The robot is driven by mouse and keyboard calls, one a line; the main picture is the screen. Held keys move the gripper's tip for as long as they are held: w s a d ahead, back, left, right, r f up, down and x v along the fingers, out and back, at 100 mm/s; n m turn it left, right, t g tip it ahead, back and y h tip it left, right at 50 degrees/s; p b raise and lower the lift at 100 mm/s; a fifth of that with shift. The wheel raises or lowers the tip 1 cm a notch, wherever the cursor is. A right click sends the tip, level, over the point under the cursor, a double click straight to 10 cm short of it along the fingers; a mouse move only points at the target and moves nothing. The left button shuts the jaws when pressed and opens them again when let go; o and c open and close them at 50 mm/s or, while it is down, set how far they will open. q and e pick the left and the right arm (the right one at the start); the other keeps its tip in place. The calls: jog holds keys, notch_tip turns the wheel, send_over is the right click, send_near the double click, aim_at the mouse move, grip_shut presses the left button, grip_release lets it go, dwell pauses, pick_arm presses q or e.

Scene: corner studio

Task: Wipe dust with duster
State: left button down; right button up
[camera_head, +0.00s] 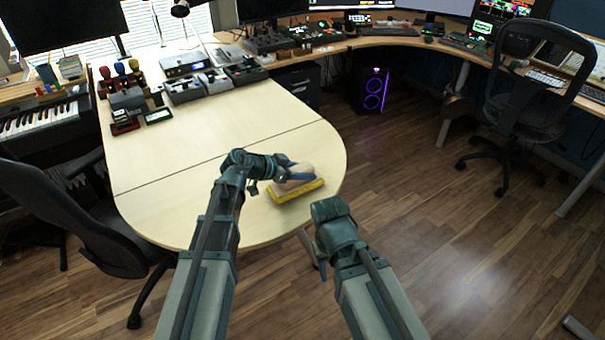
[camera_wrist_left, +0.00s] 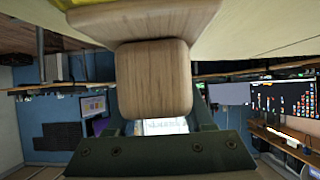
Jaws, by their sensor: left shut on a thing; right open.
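The duster (camera_head: 297,187) has a wooden handle and a yellow base. It is at the rounded near end of the pale wooden table (camera_head: 230,135), yellow side down; I cannot tell whether it touches the top. My left gripper (camera_head: 284,182) is shut on the duster's handle. In the left wrist view the wooden handle (camera_wrist_left: 153,80) fills the space between the fingers, with a bit of yellow at the upper left. My right gripper (camera_head: 320,266) is open and empty, beyond the table's near right edge. I cannot make out any dust on the table.
Grey boxes (camera_head: 184,90) and small devices stand at the table's far end, with a stamp rack (camera_head: 122,78) at the left. An office chair (camera_head: 75,222) is close to the left edge. The middle of the table is clear.

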pick_arm(q)
notch_tip(320, 180, up, 7)
jog(key=p, duration=0.5)
jog(key=shift+s+a+r+p, duration=0.1)
jog(key=shift+a+r+p, duration=0.1)
jog(key=shift+p, duration=0.15)
jog(key=shift+f, duration=0.1)
